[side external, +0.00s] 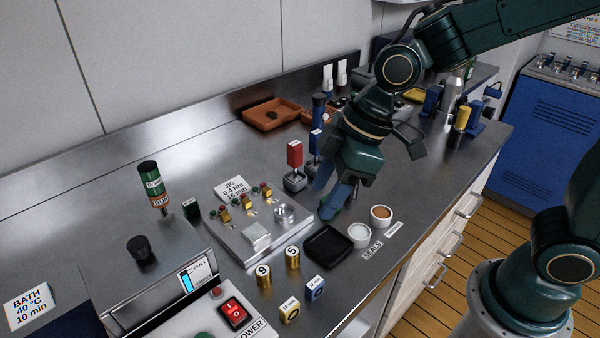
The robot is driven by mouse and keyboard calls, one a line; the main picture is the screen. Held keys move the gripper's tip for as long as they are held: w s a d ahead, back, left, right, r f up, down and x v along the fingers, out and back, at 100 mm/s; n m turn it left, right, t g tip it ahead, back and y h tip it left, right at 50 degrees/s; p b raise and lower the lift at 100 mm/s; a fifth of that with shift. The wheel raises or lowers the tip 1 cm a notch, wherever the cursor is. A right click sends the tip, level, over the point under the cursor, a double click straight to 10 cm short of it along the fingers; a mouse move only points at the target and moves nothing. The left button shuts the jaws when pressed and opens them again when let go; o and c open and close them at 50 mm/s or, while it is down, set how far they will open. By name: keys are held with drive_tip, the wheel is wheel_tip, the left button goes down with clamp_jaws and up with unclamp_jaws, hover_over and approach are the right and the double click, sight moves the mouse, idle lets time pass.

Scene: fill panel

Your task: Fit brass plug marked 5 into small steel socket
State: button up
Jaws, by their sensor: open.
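The brass plug marked 5 (292,258) stands upright on the steel bench, in front of the jig panel. A second brass plug marked 9 (264,275) stands just left of it. The metal jig panel (228,238) carries a round steel fitting (285,213) near its right end; I cannot tell whether this is the small steel socket. A pale square block (257,236) is also on the panel. My gripper (368,182) is open and appears empty, above the bench to the right of the panel and apart from both plugs.
A black tray (328,246) and two small cups (359,235) (381,215) stand right of the plugs. Red and blue upright items (295,155) (316,142) stand behind the panel. Two small labelled blocks (289,310) (315,288) and a power switch box (234,313) are in front.

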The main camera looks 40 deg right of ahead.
drive_tip(key=shift+f, duration=0.1)
hover_over(293, 251)
drive_tip(key=s+d, duration=0.1)
drive_tip(key=d, duration=0.1)
drive_tip(key=shift+f, duration=3.85)
drive_tip(key=shift+s+x, duration=0.2)
drive_tip(key=shift+x, duration=2.4)
clamp_jaws()
